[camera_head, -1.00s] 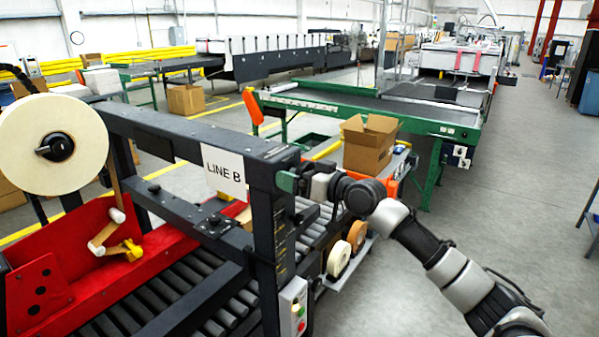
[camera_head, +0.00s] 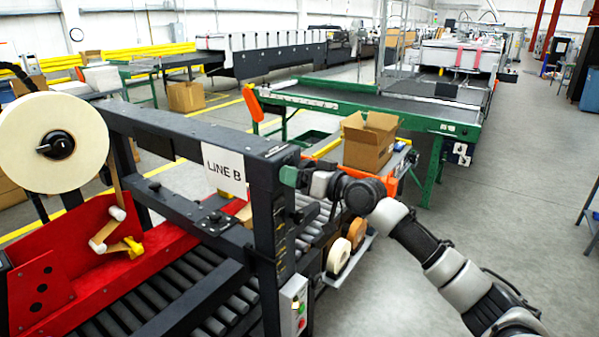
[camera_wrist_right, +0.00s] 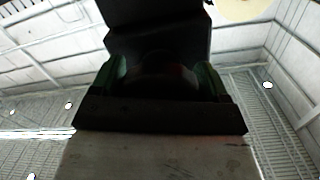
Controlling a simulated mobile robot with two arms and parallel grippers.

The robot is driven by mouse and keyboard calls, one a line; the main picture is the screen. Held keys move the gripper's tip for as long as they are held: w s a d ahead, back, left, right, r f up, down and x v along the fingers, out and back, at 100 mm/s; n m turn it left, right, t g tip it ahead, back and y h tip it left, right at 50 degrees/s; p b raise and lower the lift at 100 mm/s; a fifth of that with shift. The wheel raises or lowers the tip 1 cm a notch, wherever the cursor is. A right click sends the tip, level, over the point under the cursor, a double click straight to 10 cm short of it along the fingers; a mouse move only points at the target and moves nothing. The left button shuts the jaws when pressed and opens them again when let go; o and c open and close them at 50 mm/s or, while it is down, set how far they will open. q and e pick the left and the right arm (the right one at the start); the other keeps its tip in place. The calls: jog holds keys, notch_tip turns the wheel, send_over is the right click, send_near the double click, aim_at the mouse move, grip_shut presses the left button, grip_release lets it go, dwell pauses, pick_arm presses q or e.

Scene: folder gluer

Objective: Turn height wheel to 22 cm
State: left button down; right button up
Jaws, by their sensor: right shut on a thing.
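My right gripper (camera_head: 288,177) has green fingertips and is at the top of the near black post of the case taper frame (camera_head: 264,215), beside the "LINE B" sign (camera_head: 224,171). In the right wrist view the gripper (camera_wrist_right: 163,80) is shut on a dark, shadowed thing, partly rounded, between its green fingers. This appears to be the height wheel (camera_wrist_right: 165,68); its outline and any marks on it are too dark to read. In the head view the wheel is hidden by the gripper. I cannot read the height setting. My left gripper is not in view.
A black crossbar (camera_head: 190,213) spans above the rollers (camera_head: 190,300). A tape reel (camera_head: 55,142) is at the left over red side plates. A control box (camera_head: 293,305) is on the near post. An open carton (camera_head: 369,141) stands behind.

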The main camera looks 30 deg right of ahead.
jog(key=m+p, duration=0.3)
jog(key=m, duration=0.3)
jog(key=shift+r, duration=0.15)
jog(key=m+p, duration=0.2)
jog(key=m, duration=0.1)
jog(key=shift+m, duration=0.3)
jog(key=shift+m+p, duration=0.8)
jog(key=shift+m, duration=0.5)
jog(key=o, duration=0.9)
jog(key=b+v, duration=0.4)
jog(key=v, duration=0.7)
jog(key=shift+b, duration=0.3)
jog(key=shift+w, duration=0.1)
